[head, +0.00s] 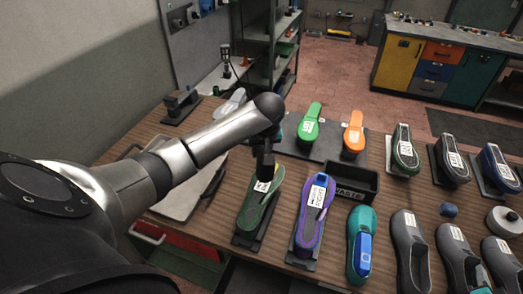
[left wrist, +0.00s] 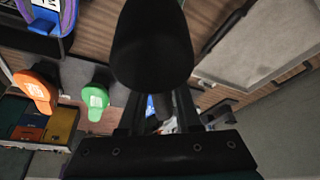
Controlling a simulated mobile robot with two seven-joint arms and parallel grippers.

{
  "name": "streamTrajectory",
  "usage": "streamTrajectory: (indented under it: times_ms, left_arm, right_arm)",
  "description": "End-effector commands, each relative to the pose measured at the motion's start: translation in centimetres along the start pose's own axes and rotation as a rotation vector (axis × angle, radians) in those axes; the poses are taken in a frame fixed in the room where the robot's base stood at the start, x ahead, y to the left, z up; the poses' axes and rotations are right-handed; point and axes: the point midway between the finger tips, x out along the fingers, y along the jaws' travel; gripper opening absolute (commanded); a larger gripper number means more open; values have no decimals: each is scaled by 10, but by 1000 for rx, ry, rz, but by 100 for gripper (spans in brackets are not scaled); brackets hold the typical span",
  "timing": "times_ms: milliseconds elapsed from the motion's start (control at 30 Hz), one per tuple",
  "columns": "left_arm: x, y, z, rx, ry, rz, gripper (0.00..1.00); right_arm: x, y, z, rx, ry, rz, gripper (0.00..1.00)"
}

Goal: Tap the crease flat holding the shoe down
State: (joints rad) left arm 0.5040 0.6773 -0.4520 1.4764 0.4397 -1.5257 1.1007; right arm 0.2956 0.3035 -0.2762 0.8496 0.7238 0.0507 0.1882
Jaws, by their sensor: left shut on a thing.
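A green shoe (head: 258,212) with a white label lies on a dark stand at the front of the bench. My left gripper (head: 266,158) hangs over its far end, partly hidden by my forearm. In the left wrist view my left gripper (left wrist: 158,108) is shut on a dark round-headed tool (left wrist: 150,45), which fills the middle. The tool covers whatever lies behind it there, so I cannot tell whether it touches the shoe. No crease can be made out. I cannot make out my right gripper in either view.
A purple shoe (head: 311,217) stands close right of the green one, with a waste bin (head: 351,184) behind it. Green (head: 309,125) and orange (head: 353,135) shoe forms stand farther back. Several dark shoes crowd the right side. A pale tray (head: 183,205) lies left, under my arm.

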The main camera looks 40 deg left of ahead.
Motion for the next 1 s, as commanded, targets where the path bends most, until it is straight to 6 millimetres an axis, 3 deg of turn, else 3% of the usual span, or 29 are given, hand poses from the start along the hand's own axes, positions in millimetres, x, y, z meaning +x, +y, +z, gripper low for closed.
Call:
streamTrajectory:
  times_ms: [33,100,467,767,1000]
  left_arm:
    - [-1,0,-1,-1,3,2,0]
    - [-1,1,-1,-1,2,2,0]
    - [-1,1,-1,-1,2,2,0]
    - [-1,1,-1,-1,2,2,0]
    - [-1,1,-1,-1,2,3,0]
  right_arm:
    - [4,-26,8,-16,-22,-41,0]
    - [8,-57,18,-41,-53,-93,0]
    - [-2,-218,76,-205,-203,-364,0]
    - [-46,-341,131,-397,-317,-603,0]
    - [-106,-423,182,-608,-400,-802,0]
